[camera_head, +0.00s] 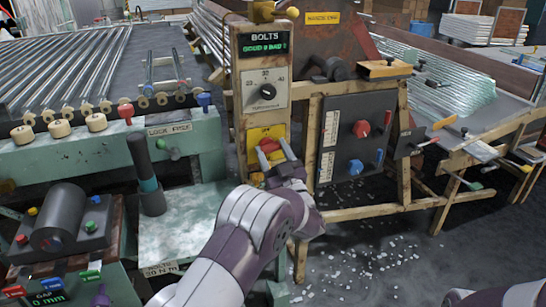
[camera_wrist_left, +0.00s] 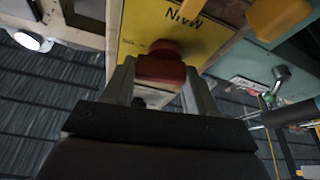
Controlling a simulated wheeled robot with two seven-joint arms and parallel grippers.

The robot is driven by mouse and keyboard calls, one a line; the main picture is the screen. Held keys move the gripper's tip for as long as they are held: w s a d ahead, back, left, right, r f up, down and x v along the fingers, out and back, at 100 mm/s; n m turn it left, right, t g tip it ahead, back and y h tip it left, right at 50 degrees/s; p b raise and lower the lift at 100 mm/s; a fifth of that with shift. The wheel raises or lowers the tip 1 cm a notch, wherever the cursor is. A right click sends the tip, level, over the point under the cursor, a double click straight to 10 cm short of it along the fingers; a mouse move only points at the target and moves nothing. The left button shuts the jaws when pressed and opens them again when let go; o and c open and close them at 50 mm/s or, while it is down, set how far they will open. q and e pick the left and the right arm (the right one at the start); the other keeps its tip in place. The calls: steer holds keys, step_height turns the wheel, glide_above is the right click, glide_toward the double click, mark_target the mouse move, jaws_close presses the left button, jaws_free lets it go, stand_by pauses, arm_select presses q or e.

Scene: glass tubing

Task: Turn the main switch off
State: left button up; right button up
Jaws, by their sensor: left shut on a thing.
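The main switch is a red handle (camera_head: 269,146) on a yellow plate (camera_head: 256,133), low on the wooden post under the dial. My left gripper (camera_head: 274,158) reaches it from below and in front, its two fingers on either side of the red handle. In the left wrist view the red handle (camera_wrist_left: 162,66) sits between the fingers (camera_wrist_left: 160,84), and the gripper is shut on it. The yellow plate (camera_wrist_left: 150,25) shows upside-down lettering there. The fingers partly hide the handle, and I cannot read its on or off position. My right gripper is out of view.
Above the switch are a dial (camera_head: 264,91) and a lit BOLTS display (camera_head: 265,46). A dark panel (camera_head: 355,135) with red and blue knobs stands close on the right. A green bench (camera_head: 185,130) is on the left. White fragments (camera_head: 375,260) litter the floor.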

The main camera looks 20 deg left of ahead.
arm_select(q)
steer(key=n+g+y+b, duration=0.1)
steer(key=n, duration=0.1)
steer(key=n+g+b, duration=0.1)
steer(key=n, duration=0.2)
steer(key=shift+f+y, duration=0.2)
steer(key=shift+y, duration=0.2)
steer(key=n+g+b, duration=0.1)
steer(key=n, duration=0.1)
steer(key=n+g+b, duration=0.1)
steer(key=n, duration=0.2)
steer(key=shift+r+y, duration=0.15)
steer(key=shift+y, duration=0.25)
steer(key=n+g+b, duration=0.1)
steer(key=n+g, duration=0.1)
steer(key=n, duration=0.3)
steer(key=shift+r, duration=0.1)
steer(key=shift+n+g+h, duration=0.7)
steer(key=shift+n+g, duration=0.2)
steer(key=shift+n, duration=1.1)
steer(key=o, duration=1.1)
steer(key=shift+r, duration=0.15)
steer(key=shift+c, duration=0.2)
steer(key=shift+s, duration=0.1)
